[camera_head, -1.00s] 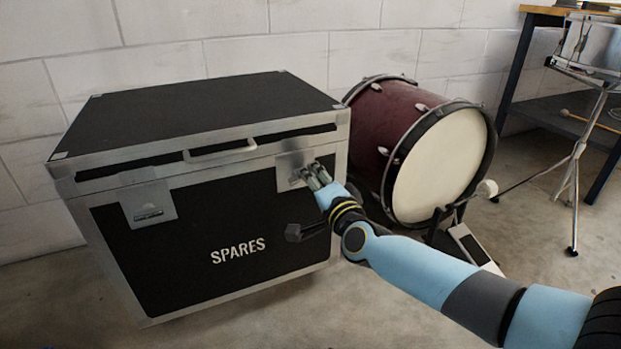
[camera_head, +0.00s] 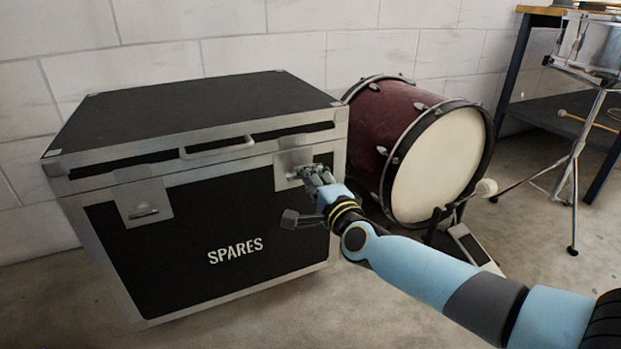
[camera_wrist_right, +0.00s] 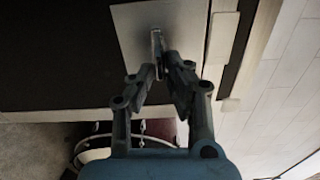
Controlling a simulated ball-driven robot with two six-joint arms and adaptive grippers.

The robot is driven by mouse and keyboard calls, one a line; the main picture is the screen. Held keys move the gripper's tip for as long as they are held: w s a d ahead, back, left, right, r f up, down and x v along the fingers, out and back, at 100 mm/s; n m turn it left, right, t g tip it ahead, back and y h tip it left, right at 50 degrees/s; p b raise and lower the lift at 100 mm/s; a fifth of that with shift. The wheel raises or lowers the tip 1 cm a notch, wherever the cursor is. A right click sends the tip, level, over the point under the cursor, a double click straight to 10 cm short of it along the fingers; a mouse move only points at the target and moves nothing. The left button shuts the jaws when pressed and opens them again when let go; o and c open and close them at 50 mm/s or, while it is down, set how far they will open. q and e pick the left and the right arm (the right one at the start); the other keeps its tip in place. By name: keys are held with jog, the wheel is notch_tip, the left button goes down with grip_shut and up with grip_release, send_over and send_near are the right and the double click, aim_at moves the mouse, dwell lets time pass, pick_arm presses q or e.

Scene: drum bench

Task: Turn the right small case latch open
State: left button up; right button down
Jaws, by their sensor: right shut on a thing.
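The black case (camera_head: 190,235) marked SPARES stands on the floor with its lid closed. Its right latch (camera_head: 284,163) is a silver plate on the front near the right corner. My right gripper (camera_head: 304,173) is at this plate, its fingers partly covering it. In the right wrist view, the fingertips (camera_wrist_right: 160,66) are shut on the latch's thin turning tab (camera_wrist_right: 157,42), which stands out from the plate (camera_wrist_right: 185,22). The left latch (camera_head: 144,203) has its small handle lying nearly level. My left gripper is not in view.
A lid handle (camera_head: 217,149) runs between the latches. A dark red bass drum (camera_head: 385,118) with a pedal (camera_head: 470,245) stands right of the case, close behind my right arm. A stand (camera_head: 575,165) and a workbench (camera_head: 530,55) are farther right. Floor in front is clear.

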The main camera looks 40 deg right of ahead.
jog(key=shift+f, duration=0.15)
jog(key=c, duration=1.4)
grip_release()
jog(key=shift+o, duration=0.2)
jog(key=v, duration=1.2)
